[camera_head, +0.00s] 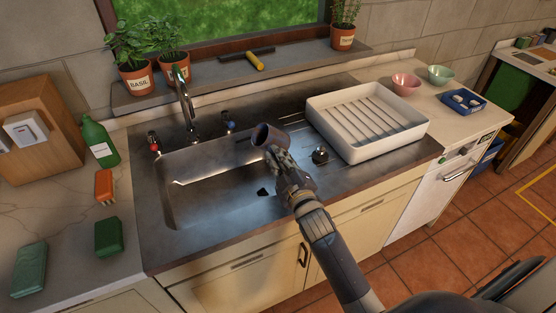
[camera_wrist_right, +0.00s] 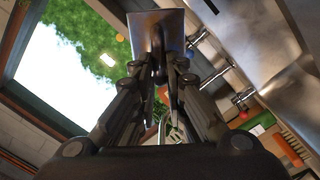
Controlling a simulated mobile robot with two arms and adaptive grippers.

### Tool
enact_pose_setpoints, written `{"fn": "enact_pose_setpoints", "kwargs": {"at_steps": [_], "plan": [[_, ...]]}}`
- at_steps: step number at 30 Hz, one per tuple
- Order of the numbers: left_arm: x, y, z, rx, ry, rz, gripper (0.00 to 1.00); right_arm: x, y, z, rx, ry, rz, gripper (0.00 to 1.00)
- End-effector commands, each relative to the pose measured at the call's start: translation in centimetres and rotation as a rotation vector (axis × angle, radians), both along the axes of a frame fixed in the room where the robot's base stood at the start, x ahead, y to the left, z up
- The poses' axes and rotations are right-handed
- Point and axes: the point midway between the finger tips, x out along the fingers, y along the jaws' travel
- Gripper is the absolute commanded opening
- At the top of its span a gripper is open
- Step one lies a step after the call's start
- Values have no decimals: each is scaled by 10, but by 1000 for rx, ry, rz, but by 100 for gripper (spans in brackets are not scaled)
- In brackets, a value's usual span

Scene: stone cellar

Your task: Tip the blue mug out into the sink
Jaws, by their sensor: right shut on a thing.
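The blue mug (camera_head: 272,138), dark blue-grey, is held over the right part of the steel sink (camera_head: 168,205). It looks tipped onto its side, its round mouth toward the left in the head view. My right gripper (camera_head: 281,160) is shut on the mug, apparently at its handle. The mug (camera_wrist_right: 171,24) shows beyond the fingers of my right gripper (camera_wrist_right: 163,75) in the right wrist view. The mug's inside is too dark to tell its contents. My left gripper is not in view.
A tap (camera_head: 184,98) stands behind the basin. A white drying rack (camera_head: 408,136) is close on the right. A green bottle (camera_head: 99,141), an orange brush (camera_head: 104,186) and a green sponge (camera_head: 108,237) are on the left counter. Potted herbs (camera_head: 137,80) line the sill.

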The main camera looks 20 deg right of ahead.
Motion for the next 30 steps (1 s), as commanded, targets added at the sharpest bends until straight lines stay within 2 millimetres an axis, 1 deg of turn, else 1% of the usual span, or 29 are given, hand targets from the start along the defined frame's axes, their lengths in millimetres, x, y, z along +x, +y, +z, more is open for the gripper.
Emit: {"fn": "enact_pose_setpoints", "kwargs": {"at_steps": [1, 14, 16, 20, 30], "plan": [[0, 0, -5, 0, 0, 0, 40, 1, 1, 0, -34, -6, 2, 0], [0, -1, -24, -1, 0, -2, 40, 0, 3, -9, -301, -1, 1, 0], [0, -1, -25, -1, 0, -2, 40, 0, 5, -12, -364, 1, 2, 0], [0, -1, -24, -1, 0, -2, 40, 0, 4, -10, -355, -1, 0, 0], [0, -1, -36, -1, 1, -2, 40, 0, 6, -12, -405, -23, -12, 0]]}}
